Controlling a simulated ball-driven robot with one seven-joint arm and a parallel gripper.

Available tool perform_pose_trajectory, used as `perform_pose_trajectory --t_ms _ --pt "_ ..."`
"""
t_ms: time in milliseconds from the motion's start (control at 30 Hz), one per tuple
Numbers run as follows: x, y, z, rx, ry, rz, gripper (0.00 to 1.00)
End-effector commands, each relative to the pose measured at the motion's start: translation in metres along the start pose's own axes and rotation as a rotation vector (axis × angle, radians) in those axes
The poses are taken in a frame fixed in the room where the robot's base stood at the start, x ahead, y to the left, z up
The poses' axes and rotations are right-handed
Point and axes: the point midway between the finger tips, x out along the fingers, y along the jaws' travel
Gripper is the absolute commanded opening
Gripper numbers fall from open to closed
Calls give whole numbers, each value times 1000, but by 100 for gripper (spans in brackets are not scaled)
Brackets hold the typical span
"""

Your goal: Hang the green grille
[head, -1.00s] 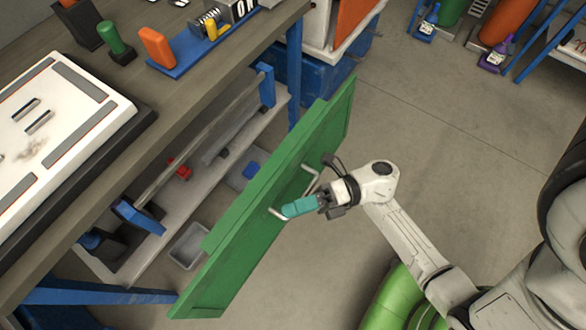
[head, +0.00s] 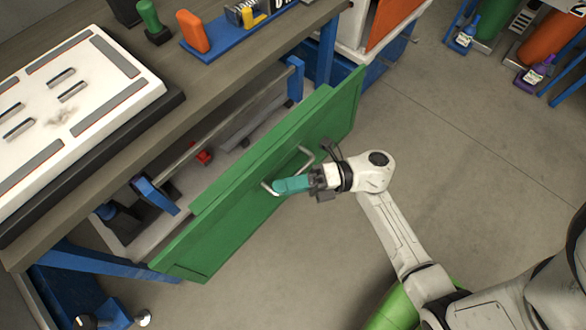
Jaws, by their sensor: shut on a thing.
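The green grille (head: 245,215) is a long green panel with a raised frame and a pale metal handle (head: 303,160) on its near face. It stands tilted beside the workbench's front, running from lower left to upper right. My gripper (head: 282,186) has teal fingertips and is shut on the handle. A grey rail (head: 230,115) runs under the bench top between two blue brackets (head: 155,195). The grille's upper edge is near the rail and hides part of the lower shelf. I cannot tell whether the grille touches the rail or the bench.
The workbench top (head: 190,85) holds a white panel (head: 70,90) and a blue tray (head: 225,40) with an orange block (head: 192,32). Blue bench legs (head: 100,262) stand at the left. A white cabinet (head: 375,25) stands behind. The floor at right is mostly clear.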

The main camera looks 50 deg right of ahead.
Motion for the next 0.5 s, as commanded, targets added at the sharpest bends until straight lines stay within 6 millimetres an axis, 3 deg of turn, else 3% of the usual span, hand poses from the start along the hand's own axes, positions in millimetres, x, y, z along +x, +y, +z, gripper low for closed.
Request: perform_pose_trajectory --t_ms 500 --pt "20 -6 28 -4 0 3 0"
